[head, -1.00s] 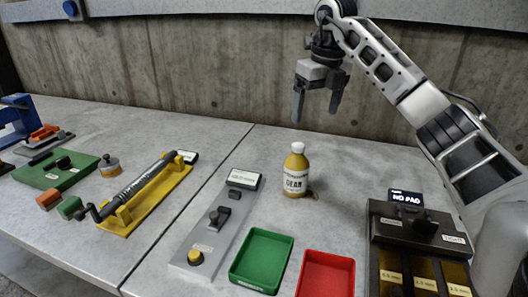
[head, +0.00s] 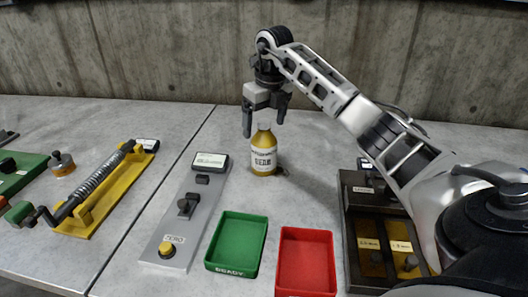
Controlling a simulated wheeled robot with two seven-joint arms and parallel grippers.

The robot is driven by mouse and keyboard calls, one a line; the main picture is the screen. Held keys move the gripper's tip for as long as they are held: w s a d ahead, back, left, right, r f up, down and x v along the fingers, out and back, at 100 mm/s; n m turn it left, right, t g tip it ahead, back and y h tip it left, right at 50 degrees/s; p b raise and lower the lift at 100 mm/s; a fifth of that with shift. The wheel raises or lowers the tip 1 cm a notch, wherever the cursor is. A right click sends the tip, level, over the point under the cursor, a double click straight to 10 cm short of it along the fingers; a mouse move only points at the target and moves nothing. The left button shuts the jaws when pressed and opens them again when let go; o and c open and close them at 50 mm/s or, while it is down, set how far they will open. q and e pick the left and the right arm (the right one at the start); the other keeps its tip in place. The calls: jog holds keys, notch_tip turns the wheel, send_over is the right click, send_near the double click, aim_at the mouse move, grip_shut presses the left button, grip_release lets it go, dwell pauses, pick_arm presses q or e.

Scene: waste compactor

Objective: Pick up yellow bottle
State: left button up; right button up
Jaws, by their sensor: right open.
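The yellow bottle (head: 263,160) stands upright on the grey table in the head view, with a white label around its body. I cannot tell whether the fingers touch the bottle. My left gripper is out of view.
A green tray (head: 237,216) and a red tray (head: 332,262) sit in front of the bottle. A grey panel with a yellow button (head: 167,249) lies to the left. A dark box with yellow slots (head: 347,231) stands at the right. A yellow-based crank device (head: 108,205) is further left.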

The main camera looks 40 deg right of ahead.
aim_at(263, 133)
notch_tip(263, 133, down, 4)
jog(key=shift+w+a+r, duration=0.1)
jog(key=shift+w+r, duration=0.05)
jog(key=c, duration=1.5)
jog(key=shift+c, duration=0.4)
jog(key=shift+r, duration=0.2)
